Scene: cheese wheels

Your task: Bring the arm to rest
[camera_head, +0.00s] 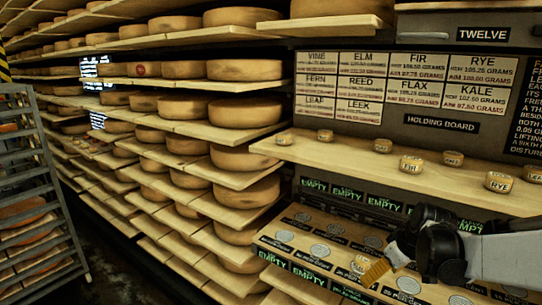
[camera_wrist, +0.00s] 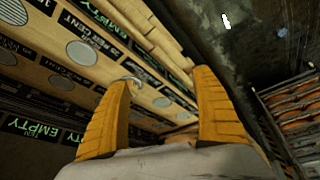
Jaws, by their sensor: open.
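My gripper (camera_head: 378,270) is at the lower right in the head view, at the end of my arm. Its orange fingers hang over the sloped panel (camera_head: 290,240) with pale round spots. In the wrist view my gripper (camera_wrist: 163,82) shows two orange ribbed fingers spread apart, with nothing visible between them.
Several small labelled cheeses, one marked RYE (camera_head: 499,181), stand on the wooden ledge (camera_head: 350,155) below the holding board (camera_head: 440,124). Shelves of large cheese wheels (camera_head: 245,112) fill the left and middle. A metal rack (camera_head: 50,190) stands at the left beside dark floor (camera_head: 115,265).

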